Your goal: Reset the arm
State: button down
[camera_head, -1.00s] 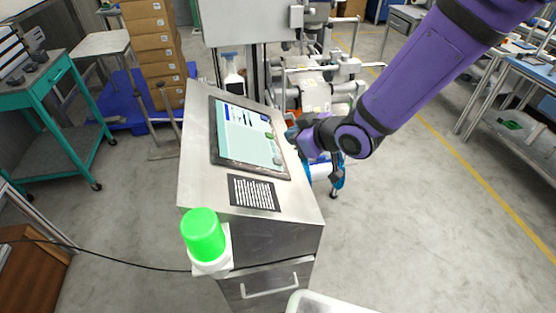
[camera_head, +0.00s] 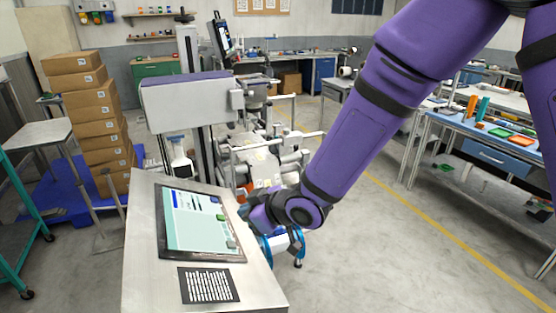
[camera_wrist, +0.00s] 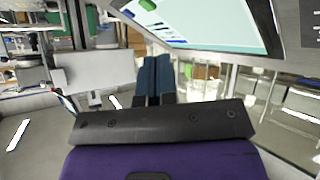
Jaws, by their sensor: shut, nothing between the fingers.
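My purple arm reaches in from the upper right in the head view. My gripper (camera_head: 249,213) is at the right edge of the console's tablet screen (camera_head: 198,222), small and partly hidden by its own wrist. In the wrist view the two dark blue fingers of my gripper (camera_wrist: 154,72) lie side by side, shut, with nothing held. The screen also shows in the wrist view (camera_wrist: 215,25), beyond the fingers at the top. I cannot tell whether the fingertips touch the console.
The metal console (camera_head: 145,245) stands close in front, with a black printed label (camera_head: 208,285). A machine with rollers (camera_head: 262,165) is just behind. Stacked cardboard boxes (camera_head: 85,110) are at the left, a blue workbench (camera_head: 500,145) at the right.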

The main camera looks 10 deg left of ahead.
jog(key=w+d+r+m+t+h, duration=0.1)
jog(key=d+r+m+h, duration=0.1)
jog(key=d+r, duration=0.5)
jog(key=d+r+m+t+h, duration=0.1)
jog(key=d+r+m+h, duration=0.25)
jog(key=d, duration=0.75)
jog(key=w+d+r+m+t+h, duration=0.1)
jog(key=d+r+m+h, duration=0.1)
jog(key=d+r, duration=0.55)
jog(key=s+d+r+m+g+h, duration=0.1)
jog(key=s+d+r+m, duration=0.1)
jog(key=s+d, duration=0.7)
jog(key=s+d+r+m+g+h, duration=0.1)
jog(key=s+d+r+m+h, duration=0.1)
jog(key=s+d+m, duration=0.3)
jog(key=s+d, duration=0.4)
jog(key=s, duration=0.3)
jog(key=shift+r+g, duration=0.3)
jog(key=shift+m, duration=0.25)
